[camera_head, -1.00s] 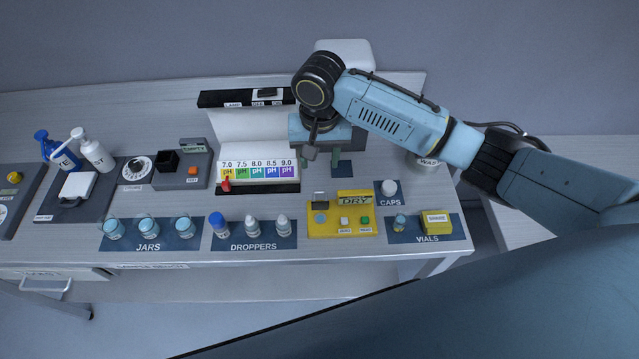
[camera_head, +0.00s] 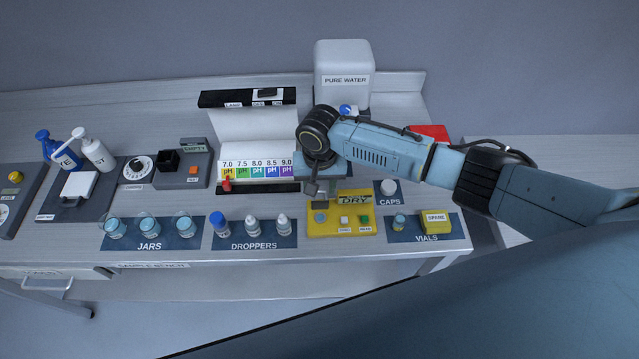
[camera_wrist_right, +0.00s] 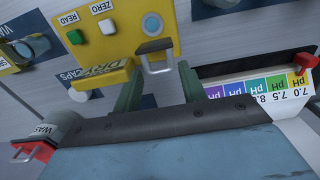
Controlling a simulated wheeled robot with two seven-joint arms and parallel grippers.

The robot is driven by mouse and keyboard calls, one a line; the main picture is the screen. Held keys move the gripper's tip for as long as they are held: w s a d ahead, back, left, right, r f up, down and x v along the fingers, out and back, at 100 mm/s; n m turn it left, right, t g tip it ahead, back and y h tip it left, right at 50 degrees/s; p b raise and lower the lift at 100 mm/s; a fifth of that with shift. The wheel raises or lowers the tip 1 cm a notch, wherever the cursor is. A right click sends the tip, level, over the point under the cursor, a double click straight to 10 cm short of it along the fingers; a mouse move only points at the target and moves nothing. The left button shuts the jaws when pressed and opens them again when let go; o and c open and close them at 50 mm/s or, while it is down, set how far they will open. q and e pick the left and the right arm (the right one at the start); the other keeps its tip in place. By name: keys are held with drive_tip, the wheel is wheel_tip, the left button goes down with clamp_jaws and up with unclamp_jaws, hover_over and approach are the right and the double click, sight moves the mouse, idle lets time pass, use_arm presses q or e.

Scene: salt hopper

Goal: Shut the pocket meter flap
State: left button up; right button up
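The pocket meter (camera_head: 318,230) is a yellow box with a round well and a white and a green button, on the bench's front half. It also shows in the right wrist view (camera_wrist_right: 118,48). Its flap (camera_wrist_right: 156,46) appears raised, with a grey loop handle, leaving the round well uncovered. My right gripper (camera_wrist_right: 160,84) is open, its two green fingers apart on either side of the handle's line, with nothing visibly between the tips. In the head view my right gripper (camera_head: 322,186) hangs just behind the meter and hides the flap. My left gripper is not in view.
Behind stand a pH colour rack (camera_head: 258,172) and a pure water tank (camera_head: 343,90). A waste container (camera_wrist_right: 62,128) with a red part is near the gripper.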

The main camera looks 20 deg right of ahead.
drive_tip(key=c, duration=0.6)
